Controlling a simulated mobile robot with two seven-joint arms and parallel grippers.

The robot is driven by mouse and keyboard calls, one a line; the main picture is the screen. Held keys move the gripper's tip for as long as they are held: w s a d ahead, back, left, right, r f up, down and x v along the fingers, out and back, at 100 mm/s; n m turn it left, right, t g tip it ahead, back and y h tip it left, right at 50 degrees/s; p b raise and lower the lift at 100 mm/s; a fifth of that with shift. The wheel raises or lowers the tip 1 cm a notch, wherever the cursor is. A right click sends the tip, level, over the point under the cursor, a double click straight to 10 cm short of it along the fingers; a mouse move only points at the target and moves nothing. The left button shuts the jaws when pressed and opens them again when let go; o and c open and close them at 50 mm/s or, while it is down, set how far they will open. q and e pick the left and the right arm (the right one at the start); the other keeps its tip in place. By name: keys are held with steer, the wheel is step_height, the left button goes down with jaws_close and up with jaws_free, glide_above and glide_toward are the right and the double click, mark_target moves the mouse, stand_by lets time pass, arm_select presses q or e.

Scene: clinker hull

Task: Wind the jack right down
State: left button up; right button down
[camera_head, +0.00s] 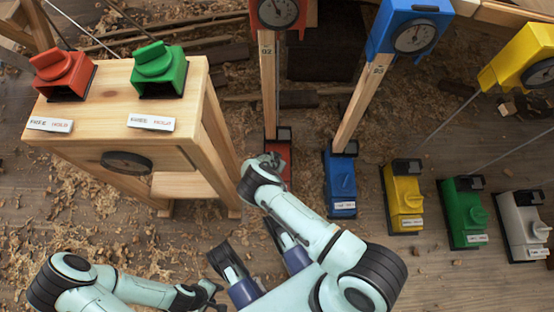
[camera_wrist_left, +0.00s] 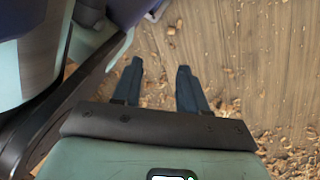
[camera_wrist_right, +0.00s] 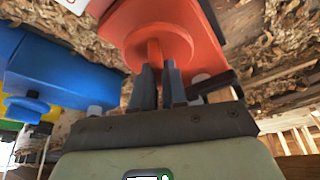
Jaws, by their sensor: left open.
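The red jack (camera_head: 284,160) stands on the floor under a wooden post, partly hidden by my right arm. In the right wrist view its red body (camera_wrist_right: 195,25) and round knob (camera_wrist_right: 172,40) fill the top. My right gripper (camera_wrist_right: 159,72) has its fingers close together on the ridge of that knob; in the head view the gripper (camera_head: 272,162) is beside the red jack. My left gripper (camera_head: 213,295) is low at the bottom of the head view. The left wrist view shows its fingers (camera_wrist_left: 159,66) spread, with nothing between them, over the floor.
A blue jack (camera_head: 341,188), yellow jack (camera_head: 404,205), green jack (camera_head: 463,215) and white jack (camera_head: 522,222) stand in a row to the right. A wooden stand (camera_head: 95,115) with red and green knobbed blocks is at left. Dials (camera_head: 278,12) top the posts. Shavings litter the floor.

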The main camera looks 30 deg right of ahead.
arm_select(q)
steer(key=shift+w, duration=0.1)
arm_select(e)
steer(key=shift+n, duration=0.3)
steer(key=shift+s+n+t+y+p, duration=0.15)
steer(key=shift+n+t+y+p, duration=0.2)
steer(key=shift+n, duration=0.55)
steer(key=n+y+p, duration=0.1)
steer(key=n, duration=0.1)
steer(key=shift+d+n+t, duration=0.1)
steer(key=shift+n+t, duration=0.15)
steer(key=shift+n, duration=0.05)
steer(key=shift+n+y, duration=0.25)
steer(key=shift+n, duration=0.75)
steer(key=shift+f+n+t+y, duration=0.1)
steer(key=shift+n+t+y, duration=0.25)
steer(key=shift+n, duration=0.75)
arm_select(q)
steer(key=shift+w+d+r+t, duration=0.1)
steer(key=shift+w+r+t, duration=0.2)
steer(key=shift+w, duration=0.4)
steer(key=shift+w+d+r+t, duration=0.1)
steer(key=shift+w+r+t, duration=0.2)
steer(key=shift+w, duration=0.4)
arm_select(e)
steer(key=shift+s+n+y, duration=0.1)
steer(key=shift+n+y, duration=0.25)
steer(key=shift+n, duration=0.55)
arm_select(q)
steer(key=shift+s, duration=0.15)
